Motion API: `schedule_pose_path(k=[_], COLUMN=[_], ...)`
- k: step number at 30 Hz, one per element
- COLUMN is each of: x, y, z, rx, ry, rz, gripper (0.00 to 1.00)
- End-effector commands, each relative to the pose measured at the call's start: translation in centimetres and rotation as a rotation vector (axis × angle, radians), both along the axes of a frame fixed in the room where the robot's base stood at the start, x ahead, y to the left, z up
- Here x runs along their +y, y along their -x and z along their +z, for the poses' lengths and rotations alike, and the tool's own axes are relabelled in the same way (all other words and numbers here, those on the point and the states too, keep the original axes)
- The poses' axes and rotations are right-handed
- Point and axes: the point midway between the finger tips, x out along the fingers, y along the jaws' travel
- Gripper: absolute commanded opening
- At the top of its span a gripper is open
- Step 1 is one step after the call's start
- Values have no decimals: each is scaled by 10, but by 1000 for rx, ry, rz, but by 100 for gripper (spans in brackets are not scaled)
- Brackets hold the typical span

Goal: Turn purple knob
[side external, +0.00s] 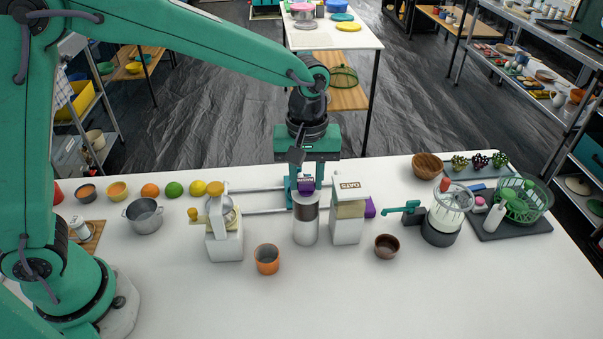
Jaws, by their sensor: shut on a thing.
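A purple knob (305,186) sits on top of the upright white canister (305,226), which has a dark brown window band, in the middle of the table. My gripper (307,181) points straight down over the canister, its two green fingers on either side of the purple knob and shut on it. The fingers hide part of the knob, so its turn angle cannot be told. Another purple piece (369,208) sticks out at the right side of the white OATS dispenser (347,222).
A white dispenser with a yellow knob (224,235) stands left of the canister. An orange cup (267,259) and a brown bowl (387,246) stand in front. A blender-like machine (442,222) stands to the right. The front of the table is clear.

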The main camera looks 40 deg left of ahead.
Motion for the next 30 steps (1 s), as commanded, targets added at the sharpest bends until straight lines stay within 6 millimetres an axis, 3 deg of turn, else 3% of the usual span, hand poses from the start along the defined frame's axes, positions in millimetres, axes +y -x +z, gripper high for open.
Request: schedule_pose_path(k=[30], x=[0], y=[0], z=[2], rx=[0], ry=[0], rz=[-889], gripper=[8])
